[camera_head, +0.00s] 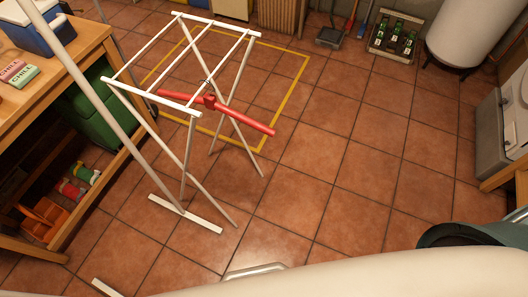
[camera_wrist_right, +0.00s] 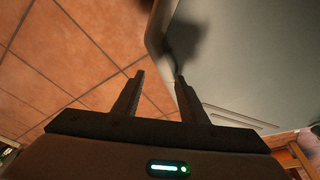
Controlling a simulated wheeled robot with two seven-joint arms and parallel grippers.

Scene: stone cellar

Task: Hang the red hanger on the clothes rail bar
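The red hanger (camera_head: 243,119) lies across the near end of a white slatted rack (camera_head: 150,102), sticking out to the right over the floor. A small dark hook shows by its middle, over the rack. A pale upright pole (camera_head: 82,78) runs from the top left down to a white foot (camera_head: 186,213), like part of a clothes rail; no top bar is in view. My right gripper (camera_wrist_right: 160,78) shows only in the right wrist view, open and with nothing between its fingers. My left gripper is not in view.
A wooden workbench (camera_head: 88,38) with a cooler and boxes stands at left. A yellow floor outline (camera_head: 290,95) surrounds part of the rack. A bottle crate (camera_head: 396,38) and white tank (camera_head: 468,32) stand at the back right.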

